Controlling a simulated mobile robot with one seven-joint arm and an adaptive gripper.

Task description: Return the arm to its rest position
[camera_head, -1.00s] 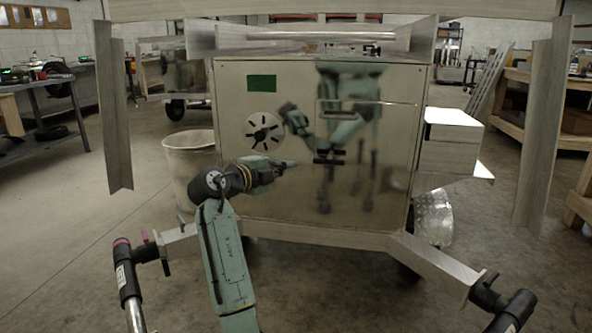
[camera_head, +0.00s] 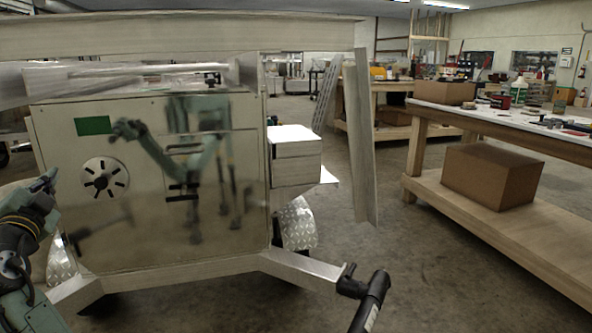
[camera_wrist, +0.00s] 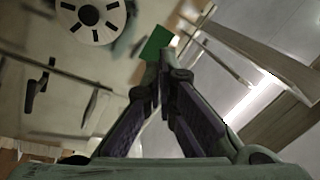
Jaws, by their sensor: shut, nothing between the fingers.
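My gripper (camera_wrist: 160,72) is shut and empty in the wrist view, its dark fingers meeting near the green rectangle on the trailer panel. I cannot tell the exact gap between gripper and panel. The panel bears a round slotted disc (camera_head: 104,179) and a green rectangle (camera_head: 93,125), and it mirrors my body. Most of my arm is cut off by the picture's left edge.
A silver box (camera_head: 296,160) and a fender (camera_head: 297,226) stick out at the trailer's right side. A black-ended bar (camera_head: 368,300) is at the bottom right. A wooden workbench (camera_head: 480,125) with a cardboard box (camera_head: 492,178) on its lower shelf stands right. Floor between is clear.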

